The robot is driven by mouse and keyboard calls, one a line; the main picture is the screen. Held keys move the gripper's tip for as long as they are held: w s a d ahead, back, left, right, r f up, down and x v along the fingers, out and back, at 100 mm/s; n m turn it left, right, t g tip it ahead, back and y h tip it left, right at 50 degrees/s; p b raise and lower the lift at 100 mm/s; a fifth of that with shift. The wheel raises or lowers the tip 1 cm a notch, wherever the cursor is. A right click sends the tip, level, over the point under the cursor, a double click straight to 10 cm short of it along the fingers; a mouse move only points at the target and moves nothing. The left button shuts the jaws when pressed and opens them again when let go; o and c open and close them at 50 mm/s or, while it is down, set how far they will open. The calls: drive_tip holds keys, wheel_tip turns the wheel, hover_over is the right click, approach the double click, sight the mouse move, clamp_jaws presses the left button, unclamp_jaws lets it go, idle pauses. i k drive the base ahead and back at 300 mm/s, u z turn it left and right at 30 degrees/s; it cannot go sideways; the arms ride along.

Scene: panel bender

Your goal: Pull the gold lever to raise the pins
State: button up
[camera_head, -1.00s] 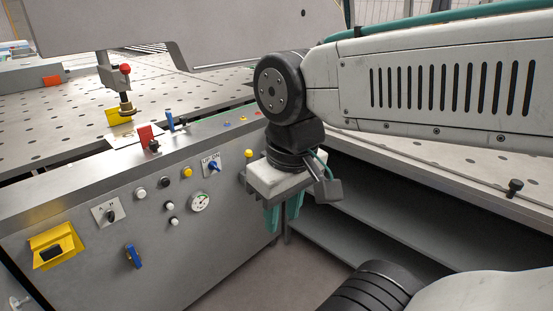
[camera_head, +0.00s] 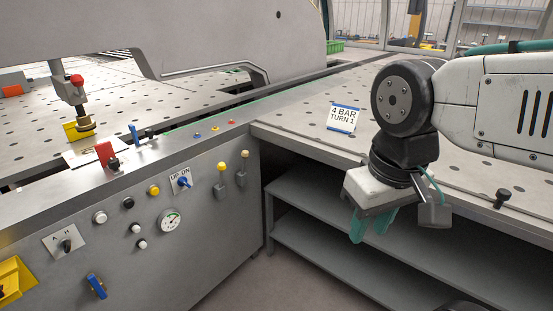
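Two small levers stand on the front panel near its right end. One has a bright yellow ball knob (camera_head: 221,167); the one to its right has a deeper gold knob (camera_head: 245,154). Both stick up with their knobs on top, and nothing touches them. My gripper (camera_head: 370,232) hangs pointing down to the right of both levers, in front of the right-hand table edge. Its teal fingers look apart, and nothing shows between them. I see no raised pins that I can make out on the tables.
The panel also carries an UP/DN switch (camera_head: 181,181), a gauge (camera_head: 171,220), several buttons and a blue handle (camera_head: 97,286). Space before the levers looks clear.

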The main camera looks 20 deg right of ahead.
sight(244, 154)
drive_tip(key=i, duration=0.5)
drive_tip(key=k, duration=0.65)
drive_tip(key=u, duration=0.3)
drive_tip(key=i, duration=1.65)
drive_tip(key=z, duration=0.5)
